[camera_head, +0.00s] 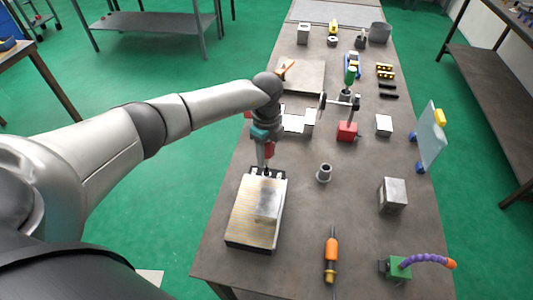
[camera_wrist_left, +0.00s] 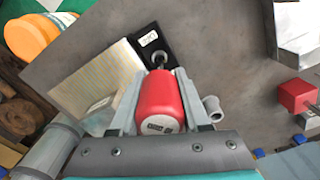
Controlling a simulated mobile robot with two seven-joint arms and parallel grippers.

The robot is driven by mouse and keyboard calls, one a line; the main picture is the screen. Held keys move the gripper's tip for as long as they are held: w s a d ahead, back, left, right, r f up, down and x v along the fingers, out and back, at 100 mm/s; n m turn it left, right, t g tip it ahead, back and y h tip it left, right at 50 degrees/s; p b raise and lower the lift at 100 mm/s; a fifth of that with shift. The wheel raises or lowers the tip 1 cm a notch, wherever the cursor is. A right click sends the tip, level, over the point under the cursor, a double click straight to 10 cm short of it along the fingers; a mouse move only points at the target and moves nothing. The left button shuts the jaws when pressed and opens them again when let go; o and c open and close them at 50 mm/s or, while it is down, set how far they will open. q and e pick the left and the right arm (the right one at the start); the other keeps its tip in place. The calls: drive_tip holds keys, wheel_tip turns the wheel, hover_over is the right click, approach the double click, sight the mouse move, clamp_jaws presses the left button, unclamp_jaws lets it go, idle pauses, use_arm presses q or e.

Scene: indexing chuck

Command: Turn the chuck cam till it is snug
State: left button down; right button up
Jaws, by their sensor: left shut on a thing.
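The chuck (camera_head: 255,212) is a rectangular block with a fine-striped, shiny top. It lies on the near left part of the workbench, and its striped face also shows in the left wrist view (camera_wrist_left: 97,75). Its dark end plate (camera_wrist_left: 151,42) carries a pale label and a short metal stem, seen just past the red handle. My left gripper (camera_head: 266,160) is above the chuck's far end. In the left wrist view its two fingers are closed on the sides of the red handle (camera_wrist_left: 160,103). The handle's far end meets the stem. My right gripper is not in view.
On the grey workbench (camera_head: 290,275), a grey bushing (camera_head: 324,172) stands right of the chuck. An orange-handled tool (camera_head: 331,254) lies nearer. A metal block (camera_head: 393,195), a green base with purple hose (camera_head: 399,267) and a clear panel (camera_head: 430,138) line the right side.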

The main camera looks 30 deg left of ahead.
use_arm(q)
drive_tip(key=shift+m, duration=0.7)
drive_tip(key=shift+m+b, duration=0.45)
drive_tip(key=shift+m, duration=1.35)
drive_tip(key=shift+m, duration=0.5)
drive_tip(key=shift+n, duration=0.4)
drive_tip(key=shift+r, duration=0.1)
drive_tip(key=shift+r+p, duration=0.7)
drive_tip(key=shift+p, duration=0.15)
